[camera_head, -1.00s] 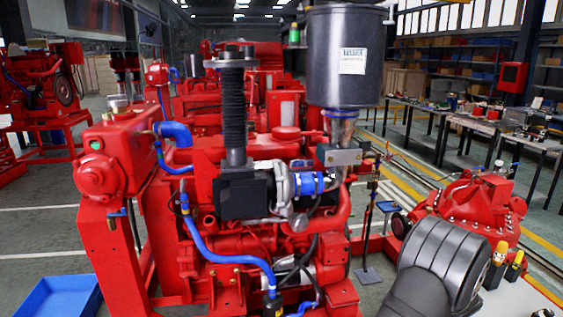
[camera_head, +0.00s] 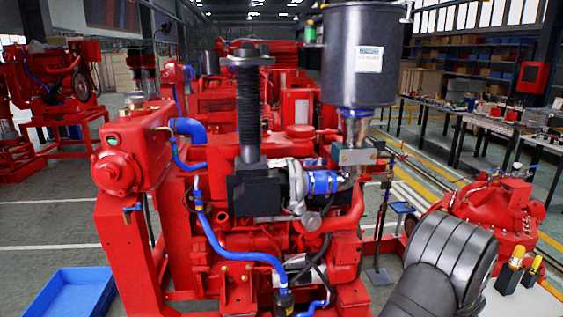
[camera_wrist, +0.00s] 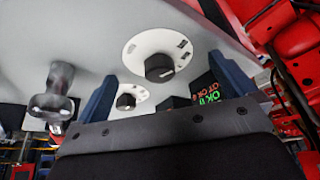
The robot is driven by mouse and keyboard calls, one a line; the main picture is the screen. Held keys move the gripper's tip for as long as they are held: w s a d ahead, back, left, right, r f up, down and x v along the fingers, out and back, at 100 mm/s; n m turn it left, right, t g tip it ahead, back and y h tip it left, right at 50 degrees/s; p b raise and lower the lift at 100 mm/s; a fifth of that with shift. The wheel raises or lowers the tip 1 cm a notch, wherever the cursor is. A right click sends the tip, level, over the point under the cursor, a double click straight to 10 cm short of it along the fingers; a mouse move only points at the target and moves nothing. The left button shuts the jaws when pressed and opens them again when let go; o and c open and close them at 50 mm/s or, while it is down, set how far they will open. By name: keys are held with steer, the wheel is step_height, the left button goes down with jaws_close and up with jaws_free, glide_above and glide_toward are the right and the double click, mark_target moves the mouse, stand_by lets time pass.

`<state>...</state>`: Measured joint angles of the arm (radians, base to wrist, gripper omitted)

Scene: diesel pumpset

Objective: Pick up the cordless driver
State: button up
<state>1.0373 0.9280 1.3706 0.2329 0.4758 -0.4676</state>
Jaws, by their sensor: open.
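My gripper (camera_wrist: 164,66) shows in the wrist view with its two blue fingers apart. The space between them is empty, with a pale grey panel (camera_wrist: 75,30) beyond it. I cannot pick out the cordless driver for certain. A dark grey object with a rounded head (camera_wrist: 52,95) shows left of the fingers in the wrist view; I cannot tell what it is. In the head view, two small black items with yellow tops (camera_head: 511,273) stand at the lower right, too small to identify. My gripper is not visible in the head view.
The red diesel engine (camera_head: 245,285) fills the middle, with a dark cylinder (camera_head: 365,85) above it. A blue bin (camera_head: 65,295) lies at lower left. Workbenches with small items (camera_head: 480,118) line the right. Round dials with black knobs (camera_wrist: 160,67) are on the panel.

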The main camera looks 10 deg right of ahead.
steer(key=c, duration=0.9)
steer(key=shift+o, duration=0.2)
steer(key=shift+w+a+r+m+t+h, duration=0.2)
steer(key=shift+w+a+m+t+h, duration=0.2)
steer(key=shift+h, duration=0.6)
steer(key=h, duration=0.1)
steer(key=r+m+h, duration=0.1)
steer(key=shift+a+r+t+h, duration=0.3)
steer(key=shift+a, duration=0.1)
steer(key=w+a+r+m+t+h, duration=0.2)
steer(key=w+a+r+t+h, duration=0.15)
steer(key=a+r+h, duration=0.75)
steer(key=w+d, duration=0.2)
steer(key=d, duration=0.3)
steer(key=w+d+r+y, duration=0.1)
steer(key=w+d, duration=0.2)
steer(key=d, duration=0.2)
steer(key=w+d+y, duration=0.1)
steer(key=w+d, duration=0.2)
steer(key=d, duration=0.1)
steer(key=shift+d+r, duration=0.3)
steer(key=shift+d, duration=0.1)
